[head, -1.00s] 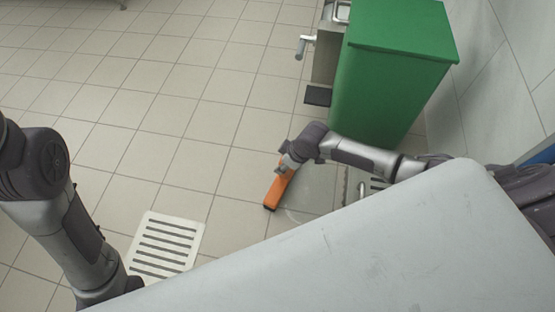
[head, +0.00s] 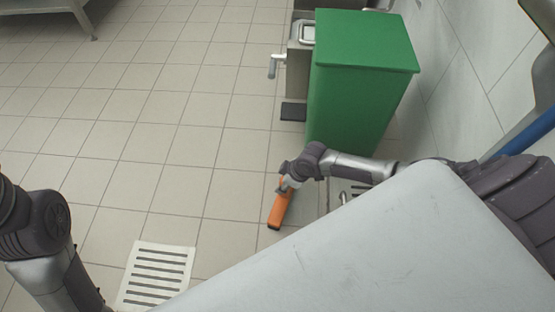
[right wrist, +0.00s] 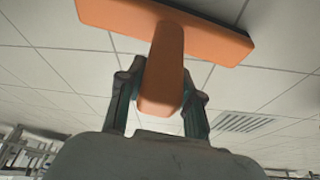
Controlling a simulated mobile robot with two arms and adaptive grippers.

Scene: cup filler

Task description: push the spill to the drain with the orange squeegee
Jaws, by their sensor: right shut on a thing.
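The orange squeegee (head: 278,210) is on or just above the tiled floor, right of the white slotted drain (head: 157,275). My right gripper (head: 289,183) is shut on its handle. In the right wrist view, the two fingers (right wrist: 160,104) grip both sides of the orange handle, and the wide squeegee head (right wrist: 214,38) lies beyond. A slotted drain (right wrist: 242,122) also shows there. I cannot clearly make out the spill on the pale tiles. My left arm comes in at the lower left, with its gripper out of view.
A metal grate (head: 350,191) shows partly behind my arm. Open tiled floor lies to the left.

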